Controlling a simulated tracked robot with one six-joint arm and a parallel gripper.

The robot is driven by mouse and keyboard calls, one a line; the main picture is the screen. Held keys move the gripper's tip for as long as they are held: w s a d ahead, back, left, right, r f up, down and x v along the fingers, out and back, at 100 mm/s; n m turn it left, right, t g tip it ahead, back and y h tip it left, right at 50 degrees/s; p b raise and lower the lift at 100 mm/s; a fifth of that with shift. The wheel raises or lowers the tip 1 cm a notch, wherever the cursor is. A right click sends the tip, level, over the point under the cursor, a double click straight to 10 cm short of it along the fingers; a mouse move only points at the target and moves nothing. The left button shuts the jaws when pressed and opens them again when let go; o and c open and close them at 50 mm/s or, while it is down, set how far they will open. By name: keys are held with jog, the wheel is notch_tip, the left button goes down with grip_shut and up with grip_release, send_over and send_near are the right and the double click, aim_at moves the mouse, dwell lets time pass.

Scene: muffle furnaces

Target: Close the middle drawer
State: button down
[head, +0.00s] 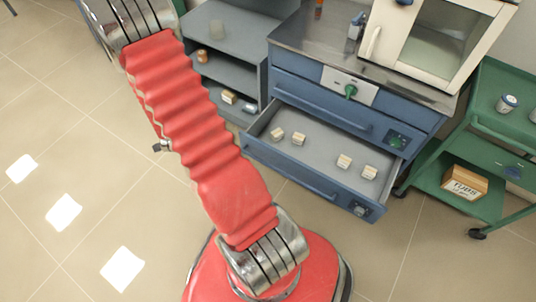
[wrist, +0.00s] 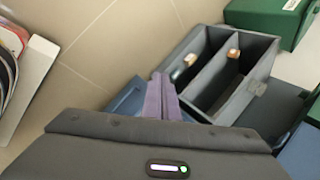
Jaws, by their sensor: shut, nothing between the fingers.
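In the head view, a blue cabinet (head: 285,64) has one drawer (head: 320,148) pulled far out, below a closed drawer (head: 322,108) with a long handle. The open drawer has a grey inside and a blue front, and several small pale boxes lie in it. Whether another drawer is under it is hidden. My gripper is outside the head view; only my red arm shows. In the wrist view, the purple fingers of my gripper (wrist: 163,97) are shut and empty. A blue surface (wrist: 127,101) shows beside them, perhaps part of the cabinet; I cannot tell whether they touch.
A grey open shelf unit (head: 222,60) stands left of the cabinet. A furnace (head: 430,40) with a white door stands on the worktop. A green cart (head: 485,150) with a labelled box (head: 464,181) stands at the right. The tiled floor in front is clear.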

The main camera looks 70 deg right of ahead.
jog(key=s+d+f+m+g+h, duration=0.1)
jog(key=s+d+f+m+g, duration=0.1)
jog(key=s+f, duration=0.5)
jog(key=s+d+f+m+g+h, duration=0.2)
jog(key=s+d+f+m, duration=0.3)
jog(key=s, duration=0.8)
notch_tip(320, 180, down, 3)
jog(key=shift+s+f+m+g, duration=0.15)
jog(key=shift+s+m+g, duration=0.15)
jog(key=shift+m+g, duration=0.5)
send_near(273, 152)
notch_tip(273, 152, down, 4)
jog(key=d, duration=0.2)
jog(key=shift+s+d, duration=0.3)
jog(key=shift+d, duration=0.55)
